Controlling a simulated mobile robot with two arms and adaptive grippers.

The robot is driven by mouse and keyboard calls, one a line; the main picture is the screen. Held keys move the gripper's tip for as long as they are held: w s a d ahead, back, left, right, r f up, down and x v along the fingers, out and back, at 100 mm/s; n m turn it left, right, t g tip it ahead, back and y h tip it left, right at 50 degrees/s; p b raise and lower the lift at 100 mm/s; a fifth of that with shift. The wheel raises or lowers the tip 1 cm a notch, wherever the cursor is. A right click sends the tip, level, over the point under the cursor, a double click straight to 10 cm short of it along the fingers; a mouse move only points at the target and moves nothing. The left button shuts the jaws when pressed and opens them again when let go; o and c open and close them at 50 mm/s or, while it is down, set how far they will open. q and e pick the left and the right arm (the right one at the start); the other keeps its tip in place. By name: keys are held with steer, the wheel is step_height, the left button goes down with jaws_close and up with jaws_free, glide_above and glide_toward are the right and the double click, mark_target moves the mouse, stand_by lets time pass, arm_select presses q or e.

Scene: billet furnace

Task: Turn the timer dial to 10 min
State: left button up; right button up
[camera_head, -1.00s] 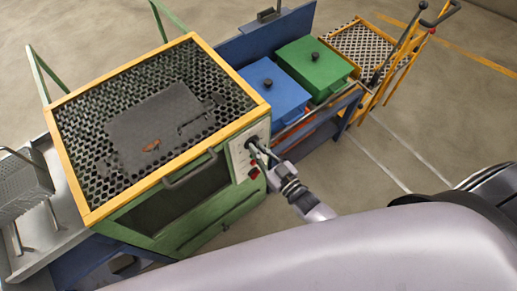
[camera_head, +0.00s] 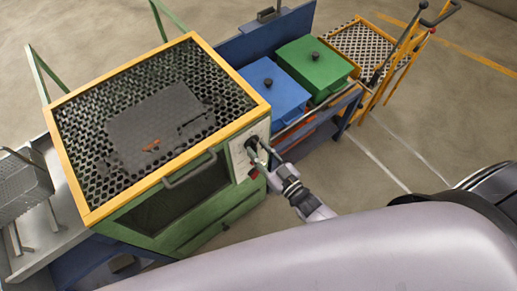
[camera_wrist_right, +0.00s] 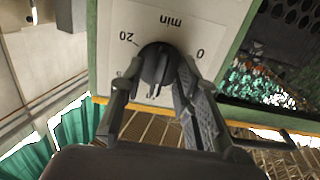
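The timer dial (camera_wrist_right: 157,65) is a dark round knob on the white control panel (camera_wrist_right: 207,20) of the green furnace. In the right wrist view, "min", "20" and "0" are printed around it, upside down. My right gripper (camera_wrist_right: 158,75) has one finger on each side of the dial and looks shut on it. Its fingers partly cover the dial, and I cannot read its setting. In the head view, the right gripper (camera_head: 257,149) is at the panel on the furnace's front right. My left gripper is not in view.
The furnace has a yellow-edged mesh top (camera_head: 75,152) and a front handle (camera_head: 190,170) left of the panel. A red switch (camera_head: 253,174) sits below the dial. Blue (camera_head: 275,92) and green (camera_head: 313,68) lidded boxes stand to the right. Open floor lies at the right.

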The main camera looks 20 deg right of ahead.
steer(key=v, duration=1.1)
steer(key=shift+s, duration=0.1)
steer(key=s+d+f+g+h+b, duration=0.1)
steer(key=s+d+f+g, duration=0.15)
steer(key=f, duration=0.65)
steer(key=s+d+f+m+g+h, duration=0.1)
steer(key=s+f+g+h, duration=0.2)
steer(key=f, duration=0.5)
steer(key=s+d+f+g+b, duration=0.1)
steer(key=s+f+g, duration=0.25)
steer(key=f, duration=0.55)
steer(key=s+d+f+g+h, duration=0.1)
steer(key=s+f+g, duration=0.2)
steer(key=s+f, duration=0.2)
steer(key=s+f+g+h, duration=0.1)
steer(key=s+f+g, duration=0.3)
steer(key=s, duration=0.8)
steer(key=shift+d+f+m, duration=0.3)
steer(key=shift+d+f, duration=0.05)
steer(key=shift+f, duration=0.5)
steer(key=shift+c, duration=0.4)
